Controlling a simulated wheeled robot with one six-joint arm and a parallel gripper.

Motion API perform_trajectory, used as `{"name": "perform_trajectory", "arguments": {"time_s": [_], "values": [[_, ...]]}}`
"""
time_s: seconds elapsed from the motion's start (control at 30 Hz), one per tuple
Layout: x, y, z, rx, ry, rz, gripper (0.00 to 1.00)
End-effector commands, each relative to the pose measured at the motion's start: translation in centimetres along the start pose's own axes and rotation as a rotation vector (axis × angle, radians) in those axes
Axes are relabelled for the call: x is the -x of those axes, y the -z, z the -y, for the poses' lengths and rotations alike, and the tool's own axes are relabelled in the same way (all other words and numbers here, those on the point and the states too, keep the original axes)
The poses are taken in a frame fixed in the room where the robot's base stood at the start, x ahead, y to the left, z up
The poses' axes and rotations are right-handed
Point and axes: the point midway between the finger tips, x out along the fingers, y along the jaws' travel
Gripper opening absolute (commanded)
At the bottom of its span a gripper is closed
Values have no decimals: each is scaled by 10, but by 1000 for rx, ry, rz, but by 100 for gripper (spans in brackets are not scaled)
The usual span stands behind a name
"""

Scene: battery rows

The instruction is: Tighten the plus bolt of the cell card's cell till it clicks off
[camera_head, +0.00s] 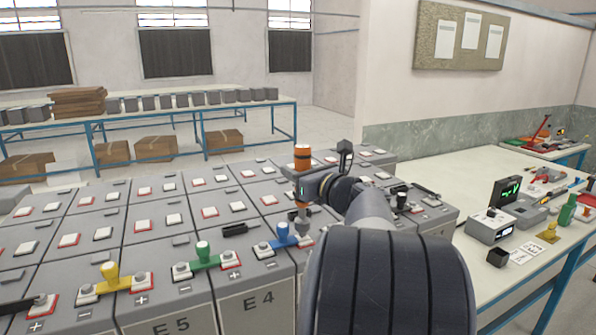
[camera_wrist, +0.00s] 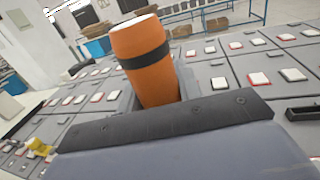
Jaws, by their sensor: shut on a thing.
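My gripper (camera_head: 303,180) is shut on an orange driver (camera_head: 302,155) with a dark band, held upright. Its orange handle (camera_wrist: 145,62) also fills the top middle of the wrist view. The tool's grey lower end (camera_head: 301,220) points down at the red-edged terminal at the right end of the blue link (camera_head: 284,238). Whether it touches the bolt there I cannot tell; the bolt head is hidden by the tool. The cell below the blue link's left end is marked E4 (camera_head: 258,302). White cards (camera_head: 524,252) lie on the right bench, too small to read.
A green link (camera_head: 205,258) and a yellow link (camera_head: 112,284) bridge cells to the left. A black tool (camera_head: 30,304) lies at the far left front. The right bench (camera_head: 440,165) holds a meter (camera_head: 490,226) and other items. Rows of grey cells surround my arm.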

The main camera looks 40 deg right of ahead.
Motion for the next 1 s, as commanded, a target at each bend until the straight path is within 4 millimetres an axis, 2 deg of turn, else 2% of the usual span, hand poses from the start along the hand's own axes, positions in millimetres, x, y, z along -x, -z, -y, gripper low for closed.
{"name": "perform_trajectory", "arguments": {"time_s": [1.0], "values": [[0,6,0,1,0,2,0]]}}
